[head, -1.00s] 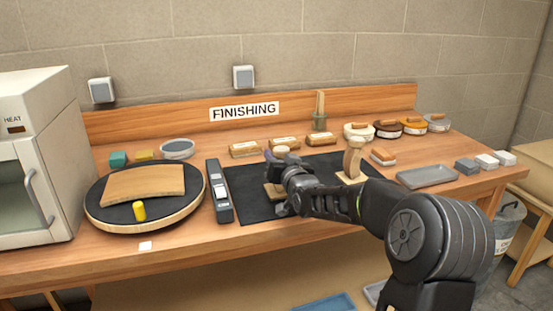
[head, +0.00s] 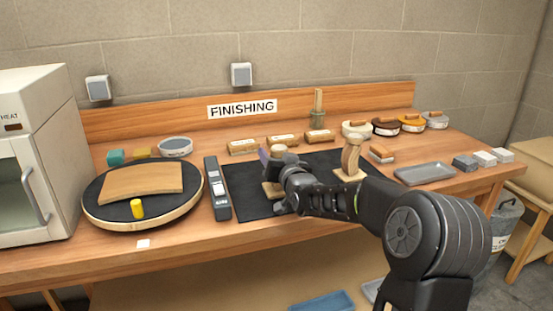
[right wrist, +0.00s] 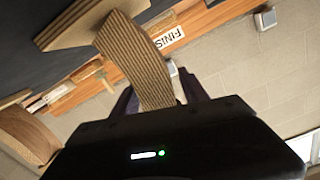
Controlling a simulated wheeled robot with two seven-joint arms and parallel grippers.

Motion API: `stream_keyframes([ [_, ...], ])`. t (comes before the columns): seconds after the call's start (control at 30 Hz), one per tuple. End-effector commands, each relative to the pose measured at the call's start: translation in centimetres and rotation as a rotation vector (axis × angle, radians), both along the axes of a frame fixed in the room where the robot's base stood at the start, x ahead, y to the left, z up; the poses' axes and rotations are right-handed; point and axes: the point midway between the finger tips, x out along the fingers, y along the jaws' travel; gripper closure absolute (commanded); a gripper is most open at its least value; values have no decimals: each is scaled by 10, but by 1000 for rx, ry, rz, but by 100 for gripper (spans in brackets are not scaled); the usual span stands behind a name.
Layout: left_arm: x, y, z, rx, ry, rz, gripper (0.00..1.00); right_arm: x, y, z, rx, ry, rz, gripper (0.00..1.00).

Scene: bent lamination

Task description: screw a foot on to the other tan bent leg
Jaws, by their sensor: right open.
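Two tan bent legs stand on the black mat (head: 242,202) in the head view. The left one (head: 279,150) is partly hidden behind my right gripper (head: 274,168); the right one (head: 351,158) stands clear on a tan block. In the right wrist view the striped left leg (right wrist: 135,60) rises from a flat tan block (right wrist: 75,28). Its end lies between the dark fingers of my right gripper (right wrist: 158,92), which is open around it. Whether a finger touches it I cannot tell. I cannot make out a separate foot. My left gripper is out of view.
A turntable (head: 97,212) with a curved tan panel (head: 140,184) and yellow cylinder (head: 137,208) is at left. A long grey tool (head: 217,190) lies beside the mat. Wooden-topped blocks (head: 243,147), tins (head: 386,127) and a grey tray (head: 425,174) stand behind and right.

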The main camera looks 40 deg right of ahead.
Motion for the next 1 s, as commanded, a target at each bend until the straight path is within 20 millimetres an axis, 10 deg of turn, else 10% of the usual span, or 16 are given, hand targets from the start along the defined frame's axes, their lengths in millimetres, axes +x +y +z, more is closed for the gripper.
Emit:
stream_keyframes([
  [1.0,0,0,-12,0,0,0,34,-114,38,10,0,0,0,48],
])
